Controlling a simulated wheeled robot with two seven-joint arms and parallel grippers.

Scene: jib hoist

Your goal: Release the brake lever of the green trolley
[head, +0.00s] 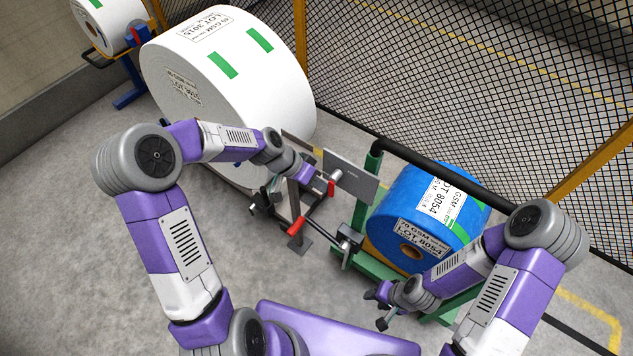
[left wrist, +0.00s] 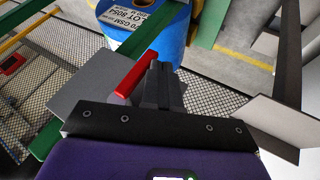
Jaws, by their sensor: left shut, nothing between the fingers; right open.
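The green trolley (head: 362,205) stands right of centre in the head view and carries a blue roll (head: 412,215). A red-handled lever (head: 297,226) is at its left, near the floor. Another red handle (head: 331,187) is higher, beside a grey plate (head: 352,184). My left gripper (head: 320,186) is shut and empty close to this upper handle. In the left wrist view its shut fingers (left wrist: 160,84) are just right of a red handle (left wrist: 136,75); contact cannot be told. My right gripper (head: 382,306) is open, in front of the blue roll.
A large white roll (head: 220,90) stands behind my left arm. A black mesh fence (head: 450,80) with yellow posts runs behind the trolley. A second grey plate (left wrist: 268,125) is right of the left fingers. The grey floor at left is clear.

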